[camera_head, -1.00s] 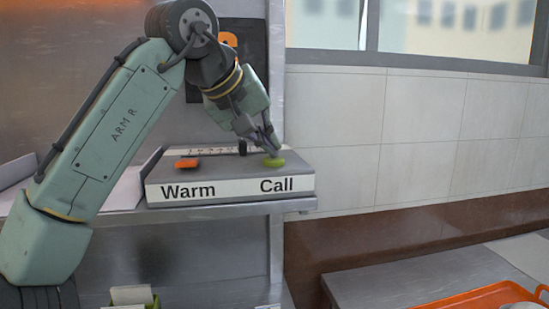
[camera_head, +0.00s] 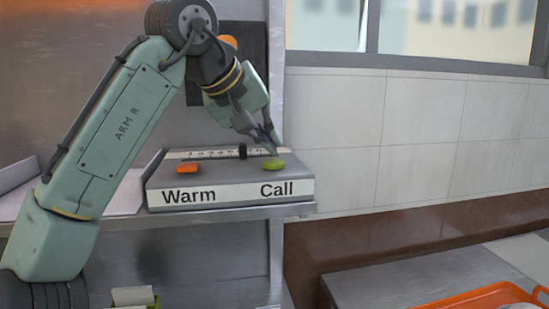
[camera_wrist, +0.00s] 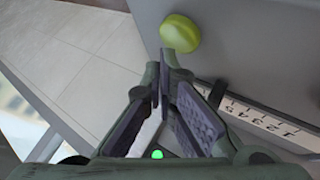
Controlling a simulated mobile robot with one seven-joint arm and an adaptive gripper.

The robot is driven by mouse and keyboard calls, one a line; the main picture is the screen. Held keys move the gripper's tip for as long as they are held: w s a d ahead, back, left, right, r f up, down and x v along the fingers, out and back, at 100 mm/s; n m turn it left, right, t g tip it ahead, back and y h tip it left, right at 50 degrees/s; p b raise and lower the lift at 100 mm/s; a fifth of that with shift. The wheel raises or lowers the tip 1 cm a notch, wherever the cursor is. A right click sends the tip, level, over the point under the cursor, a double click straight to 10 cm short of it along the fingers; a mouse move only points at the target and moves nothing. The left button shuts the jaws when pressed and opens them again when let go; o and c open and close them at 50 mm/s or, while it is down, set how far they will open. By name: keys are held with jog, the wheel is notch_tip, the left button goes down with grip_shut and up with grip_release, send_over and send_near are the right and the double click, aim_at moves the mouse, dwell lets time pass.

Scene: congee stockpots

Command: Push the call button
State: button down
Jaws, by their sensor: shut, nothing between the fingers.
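The call button (camera_head: 275,164) is a green, rounded button on top of a grey control box (camera_head: 230,172), above the word "Call" on its front. It also shows near the top of the wrist view (camera_wrist: 180,33). My gripper (camera_head: 274,148) is shut and empty. Its fingertips are just above and behind the button in the head view.
An orange button (camera_head: 187,169) sits at the left above the word "Warm". A black slider knob (camera_head: 243,151) stands on a numbered scale (camera_wrist: 262,120) behind the buttons. The box rests on a metal shelf (camera_head: 230,213). An orange tray (camera_head: 480,298) is at lower right.

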aim_at(269, 161)
jog(key=shift+r, duration=2.8)
jog(key=shift+s+f, duration=0.1)
